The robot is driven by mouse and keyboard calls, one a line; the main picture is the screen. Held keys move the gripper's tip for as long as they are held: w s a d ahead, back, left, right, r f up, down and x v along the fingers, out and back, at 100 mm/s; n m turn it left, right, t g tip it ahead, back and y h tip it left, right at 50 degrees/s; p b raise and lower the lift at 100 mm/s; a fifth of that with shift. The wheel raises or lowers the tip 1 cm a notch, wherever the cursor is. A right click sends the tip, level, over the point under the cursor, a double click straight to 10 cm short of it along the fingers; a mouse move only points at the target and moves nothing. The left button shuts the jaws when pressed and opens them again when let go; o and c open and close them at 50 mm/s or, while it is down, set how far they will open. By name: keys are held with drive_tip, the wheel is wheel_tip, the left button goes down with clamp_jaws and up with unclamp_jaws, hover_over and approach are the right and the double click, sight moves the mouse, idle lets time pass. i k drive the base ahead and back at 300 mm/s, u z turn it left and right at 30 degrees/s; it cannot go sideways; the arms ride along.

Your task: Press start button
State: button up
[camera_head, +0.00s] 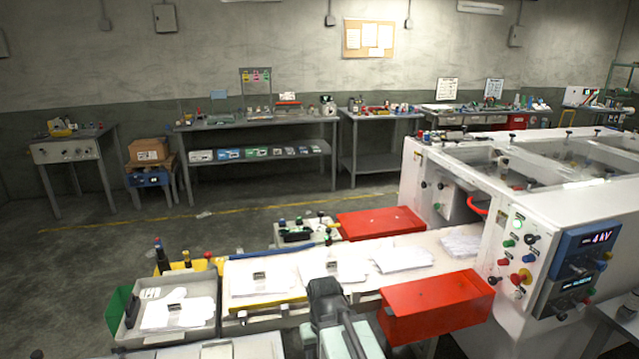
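The white machine's control panel (522,255) faces me at the right. It carries several small knobs and buttons. A green button (509,243) sits at its left side, with another green one above it. Red and yellow knobs (520,277) sit lower down. Labels are too small to read, so I cannot tell which is the start button. My dark arm rises from the bottom centre, and my gripper (331,268) seems to be its small far end over the conveyor, left of and apart from the panel. Its fingers are too small to tell whether open or shut.
A conveyor (300,270) with white film or gloves leads into the machine. A red open guard (435,306) stands between my arm and the panel; another red guard (380,222) lies behind. A grey tray (177,306) is at left. The floor behind is mostly clear.

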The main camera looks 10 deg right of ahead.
sight(507, 244)
drive_tip(key=z, duration=1.1)
drive_tip(key=k, duration=0.45)
drive_tip(key=z, duration=0.45)
drive_tip(key=i, duration=0.5)
drive_tip(key=u, duration=0.05)
